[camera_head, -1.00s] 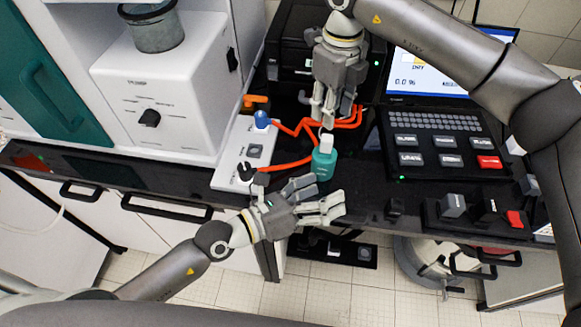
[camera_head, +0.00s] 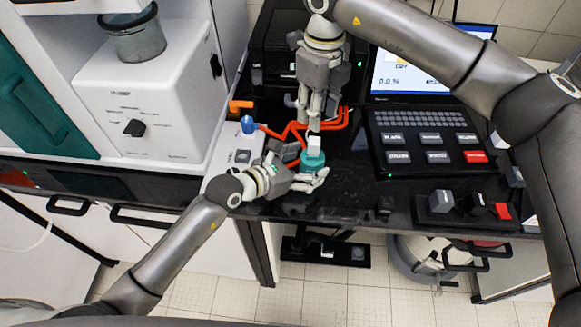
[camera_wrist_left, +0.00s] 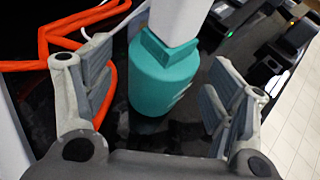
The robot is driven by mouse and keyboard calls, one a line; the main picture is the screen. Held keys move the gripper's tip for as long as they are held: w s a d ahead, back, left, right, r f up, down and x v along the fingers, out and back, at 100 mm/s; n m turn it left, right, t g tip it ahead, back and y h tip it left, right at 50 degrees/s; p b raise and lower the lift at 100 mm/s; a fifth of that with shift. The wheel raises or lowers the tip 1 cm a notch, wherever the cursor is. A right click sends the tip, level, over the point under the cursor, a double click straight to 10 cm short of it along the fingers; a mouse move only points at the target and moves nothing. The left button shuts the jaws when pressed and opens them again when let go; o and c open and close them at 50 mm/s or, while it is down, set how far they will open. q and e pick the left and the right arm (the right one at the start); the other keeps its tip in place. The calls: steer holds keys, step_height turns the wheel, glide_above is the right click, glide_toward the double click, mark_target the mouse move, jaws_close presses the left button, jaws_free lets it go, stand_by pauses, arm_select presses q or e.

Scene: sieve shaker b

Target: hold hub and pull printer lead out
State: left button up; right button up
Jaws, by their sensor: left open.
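A teal cylindrical body (camera_head: 313,161), which looks like the hub, stands upright on the black bench with a white block (camera_head: 314,144) on its top. In the left wrist view the teal body (camera_wrist_left: 163,82) and the white block (camera_wrist_left: 180,18) are large and central. My left gripper (camera_head: 306,180) is open, with its fingers on either side of the teal body and gaps showing on both sides. My right gripper (camera_head: 314,122) points down just above the white block; its fingers look close together, but I cannot tell whether they grip it. Which lead is the printer's is unclear.
Orange cables (camera_head: 293,130) run behind the teal body; they also show in the left wrist view (camera_wrist_left: 45,45). A white strip with a blue plug (camera_head: 247,125) lies to the left. A black keypad console (camera_head: 430,140) stands to the right. A black box (camera_head: 275,62) is behind.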

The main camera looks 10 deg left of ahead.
mark_target(315, 140)
arm_select(q)
steer(key=shift+x, duration=1.25)
steer(key=shift+c, duration=0.4)
steer(key=c, duration=1.2)
steer(key=shift+c, duration=0.4)
arm_select(e)
steer(key=shift+o, duration=1.6)
step_height(315, 140, down, 10)
steer(key=n+y, duration=0.1)
steer(key=n, duration=0.6)
